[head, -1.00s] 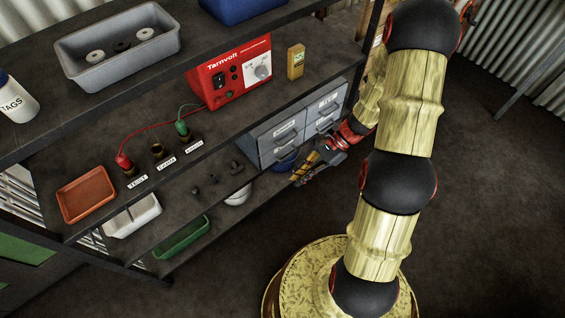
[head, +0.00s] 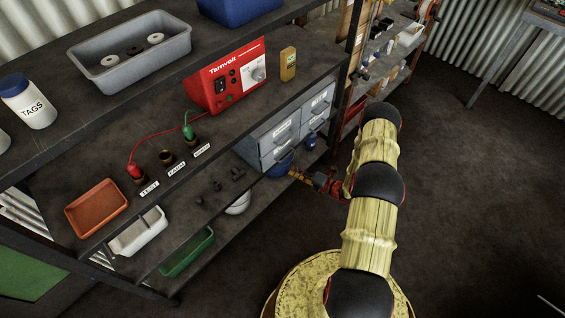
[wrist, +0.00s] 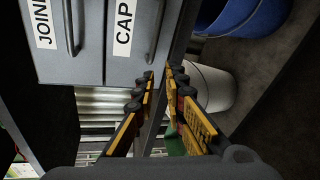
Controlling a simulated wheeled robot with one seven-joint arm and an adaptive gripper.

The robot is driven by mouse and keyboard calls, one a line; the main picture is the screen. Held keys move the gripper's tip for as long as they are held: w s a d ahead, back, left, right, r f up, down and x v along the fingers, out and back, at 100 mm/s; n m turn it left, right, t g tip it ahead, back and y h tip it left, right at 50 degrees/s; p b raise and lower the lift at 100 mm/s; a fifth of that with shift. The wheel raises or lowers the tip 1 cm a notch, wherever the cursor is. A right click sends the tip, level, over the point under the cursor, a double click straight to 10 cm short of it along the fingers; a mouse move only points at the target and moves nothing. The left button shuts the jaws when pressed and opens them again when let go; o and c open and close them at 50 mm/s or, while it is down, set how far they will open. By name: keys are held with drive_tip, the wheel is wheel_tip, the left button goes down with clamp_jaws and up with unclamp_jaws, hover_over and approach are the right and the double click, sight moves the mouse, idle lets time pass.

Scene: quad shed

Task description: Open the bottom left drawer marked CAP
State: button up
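The CAP drawer (wrist: 127,40) is a grey front with a white label and a dark bar handle (wrist: 155,30). It appears flush with the drawer beside it, so shut. In the head view the grey drawer cabinet (head: 284,129) stands on the shelf; its lower labels are too small to read. My gripper (wrist: 161,72) is open and empty, with its yellow-and-black fingers apart. The left fingertip is close to the near end of the CAP handle; I cannot tell if they touch. In the head view my gripper (head: 297,175) is just below the cabinet front.
The drawer with a label starting JOIN (wrist: 44,25) is beside the CAP drawer. A blue container (wrist: 243,17) and a white bucket (wrist: 210,88) are close to the right finger. The floor (head: 460,190) at right is clear.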

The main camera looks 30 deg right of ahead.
sight(286, 157)
drive_tip(key=shift+w+a+f+m+t+h+b, duration=0.1)
drive_tip(key=shift+w+m+t+h+b, duration=0.2)
drive_tip(key=shift+w+m, duration=0.75)
drive_tip(key=shift+w+d+f+m+t+h+b, duration=0.1)
drive_tip(key=shift+w+m+b, duration=0.25)
drive_tip(key=shift+w, duration=1.45)
drive_tip(key=shift+w+a+f+m+t+h+b, duration=0.15)
drive_tip(key=shift+w+m+b, duration=0.35)
drive_tip(key=shift+w, duration=0.9)
drive_tip(key=shift+r, duration=0.15)
clamp_jaws()
drive_tip(key=f+p+v, duration=0.1)
drive_tip(key=f+v, duration=0.1)
drive_tip(key=v, duration=0.7)
drive_tip(key=s+f+v, duration=0.1)
drive_tip(key=f+v, duration=0.1)
drive_tip(key=v, duration=0.7)
drive_tip(key=shift+p, duration=0.35)
